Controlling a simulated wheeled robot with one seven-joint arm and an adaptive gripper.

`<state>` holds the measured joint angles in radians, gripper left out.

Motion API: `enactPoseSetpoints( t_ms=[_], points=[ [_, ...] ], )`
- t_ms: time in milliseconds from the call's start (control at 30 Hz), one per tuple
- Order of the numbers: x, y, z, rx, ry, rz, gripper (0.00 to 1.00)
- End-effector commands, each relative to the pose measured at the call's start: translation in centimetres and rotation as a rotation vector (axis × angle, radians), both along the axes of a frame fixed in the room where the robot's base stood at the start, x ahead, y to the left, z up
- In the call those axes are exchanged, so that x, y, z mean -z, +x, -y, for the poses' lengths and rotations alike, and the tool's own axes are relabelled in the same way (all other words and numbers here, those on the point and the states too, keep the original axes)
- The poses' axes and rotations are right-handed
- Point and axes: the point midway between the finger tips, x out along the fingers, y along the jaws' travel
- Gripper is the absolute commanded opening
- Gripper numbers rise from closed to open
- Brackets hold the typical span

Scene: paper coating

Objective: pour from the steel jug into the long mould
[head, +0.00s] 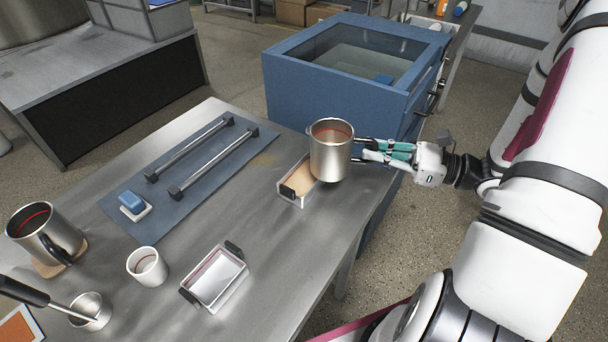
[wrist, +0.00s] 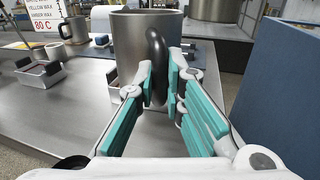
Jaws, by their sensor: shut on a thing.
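The steel jug (head: 331,158) is upright at the table's right edge, with a red line around its inside. My gripper (head: 362,152) is shut on its black handle (wrist: 158,68); the jug body (wrist: 131,45) fills the upper middle of the wrist view. In the head view the jug overlaps the right part of a mould (head: 287,196) with tan content and a dark end grip. A second mould (head: 215,279), pale inside with a red line and dark end grips, sits nearer the front. I cannot tell for sure which is the long mould.
A blue mat (head: 190,178) carries two metal bars (head: 200,155) and a blue-topped block (head: 132,203). A second steel jug (head: 45,232), a white cup (head: 147,266) and a small steel pot (head: 90,310) stand at left. A blue glass-topped cabinet (head: 300,95) stands behind.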

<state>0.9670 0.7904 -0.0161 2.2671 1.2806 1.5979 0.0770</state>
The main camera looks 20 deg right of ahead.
Motion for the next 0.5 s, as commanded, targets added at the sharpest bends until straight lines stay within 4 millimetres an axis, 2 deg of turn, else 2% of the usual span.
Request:
enactPoseSetpoints(
  t_ms=[33, 300, 500],
  points=[
    [0.59, 0.24, 0.04, 0.002, 0.017, 0.010, 0.00],
    [0.51, 0.28, 0.00, 0.001, 0.015, 0.011, 0.00],
    [-0.36, 0.29, -0.02, 0.000, 0.014, 0.011, 0.00]
  ],
)
